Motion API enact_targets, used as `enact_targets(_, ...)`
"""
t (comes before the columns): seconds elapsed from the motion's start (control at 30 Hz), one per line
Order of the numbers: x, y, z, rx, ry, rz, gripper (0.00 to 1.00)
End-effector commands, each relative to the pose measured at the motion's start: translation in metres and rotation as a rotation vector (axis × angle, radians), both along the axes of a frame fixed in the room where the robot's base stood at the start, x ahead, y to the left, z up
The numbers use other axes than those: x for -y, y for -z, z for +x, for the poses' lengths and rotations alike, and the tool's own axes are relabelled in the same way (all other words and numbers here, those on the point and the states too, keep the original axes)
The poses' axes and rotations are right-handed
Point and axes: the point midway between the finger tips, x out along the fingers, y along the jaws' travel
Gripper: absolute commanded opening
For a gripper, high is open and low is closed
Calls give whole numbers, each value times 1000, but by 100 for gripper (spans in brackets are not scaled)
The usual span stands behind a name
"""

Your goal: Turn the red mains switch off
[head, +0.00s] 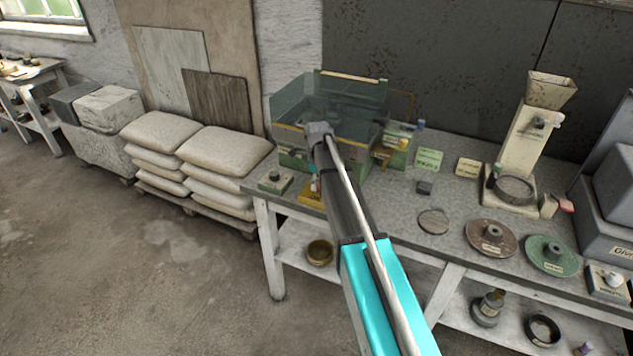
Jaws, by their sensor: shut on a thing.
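No red switch shows clearly. A small yellow box (310,196) stands on the bench in front of the green machine (292,160) with a clear lid. My arm hides the right part of this box, and I cannot tell whether a switch is on it. My arm reaches in from the lower right, and its grey wrist is in front of the machine. A small teal and white piece shows just above the yellow box, beside my arm; I cannot tell what it is. My gripper's fingers are hidden behind my arm, so their contact with anything does not show.
A green box with a dark knob (275,181) is left of the yellow box. Rightward on the bench are a small dark block (424,187), a round disc (433,221), two wheels on plates and a white hopper machine (520,150). Stacked sacks (220,165) stand left.

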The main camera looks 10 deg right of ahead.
Motion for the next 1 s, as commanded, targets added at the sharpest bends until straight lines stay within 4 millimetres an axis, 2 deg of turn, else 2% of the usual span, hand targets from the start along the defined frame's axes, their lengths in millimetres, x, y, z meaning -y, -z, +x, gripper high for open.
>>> enact_targets(0.37, 2, 0, 2, 3, -239, -2, 38)
enact_targets(1.0, 2, 0, 3, 4, -842, -5, 38)
